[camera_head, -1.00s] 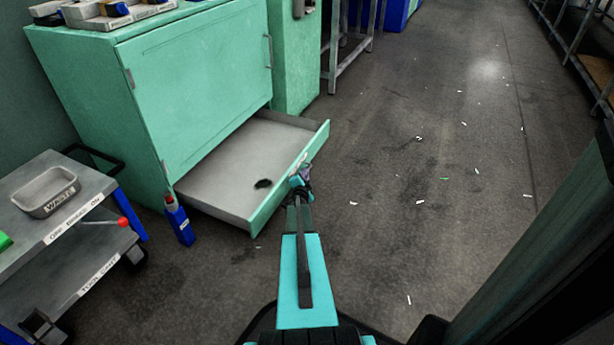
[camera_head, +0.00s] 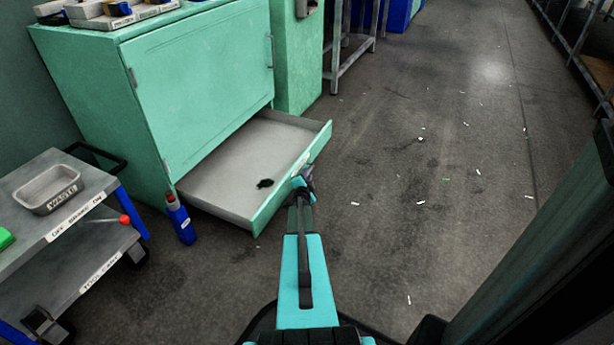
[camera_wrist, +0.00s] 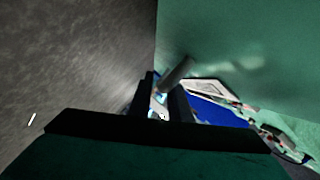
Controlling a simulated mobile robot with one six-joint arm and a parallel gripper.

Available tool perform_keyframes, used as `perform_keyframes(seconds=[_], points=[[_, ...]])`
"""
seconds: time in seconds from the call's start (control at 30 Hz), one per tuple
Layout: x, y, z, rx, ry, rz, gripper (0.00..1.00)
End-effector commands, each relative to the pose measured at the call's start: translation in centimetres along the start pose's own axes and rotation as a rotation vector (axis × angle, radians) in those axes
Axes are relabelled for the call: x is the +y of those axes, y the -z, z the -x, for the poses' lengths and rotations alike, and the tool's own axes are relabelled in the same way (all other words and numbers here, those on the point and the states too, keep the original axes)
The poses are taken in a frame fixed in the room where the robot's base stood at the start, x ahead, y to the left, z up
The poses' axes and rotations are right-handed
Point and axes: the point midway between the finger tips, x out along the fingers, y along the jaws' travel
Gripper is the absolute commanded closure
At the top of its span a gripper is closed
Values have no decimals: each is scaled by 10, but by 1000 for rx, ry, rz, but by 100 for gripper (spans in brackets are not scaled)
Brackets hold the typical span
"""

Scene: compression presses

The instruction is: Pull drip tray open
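The drip tray (camera_head: 215,190) is a shallow grey drawer with a green front, standing well out from the bottom of the green press cabinet (camera_head: 200,85). A small dark patch lies on its floor. My gripper (camera_head: 304,178) is at the outer side of the tray's front, near a pale label. In the wrist view, my gripper's two dark fingers (camera_wrist: 163,95) stand on either side of a grey bar (camera_wrist: 178,74), likely the tray's handle, close to the green front (camera_wrist: 225,45). Whether they clamp the bar is unclear.
A blue bottle (camera_head: 180,222) stands on the floor by the tray's left corner. A tool cart (camera_head: 85,215) with a waste bin (camera_head: 48,190) is at the left. The floor right of the tray is clear except for small scraps.

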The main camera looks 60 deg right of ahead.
Motion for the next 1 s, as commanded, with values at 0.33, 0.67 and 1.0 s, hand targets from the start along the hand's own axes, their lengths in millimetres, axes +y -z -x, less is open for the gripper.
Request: perform_keyframes(seconds=[0.33, 0.67, 1.0], points=[[-2, 2, 34, 0, 0, -1, 83], [-2, 2, 75, -1, 0, 1, 83], [-2, 0, 116, -3, -1, 2, 83]])
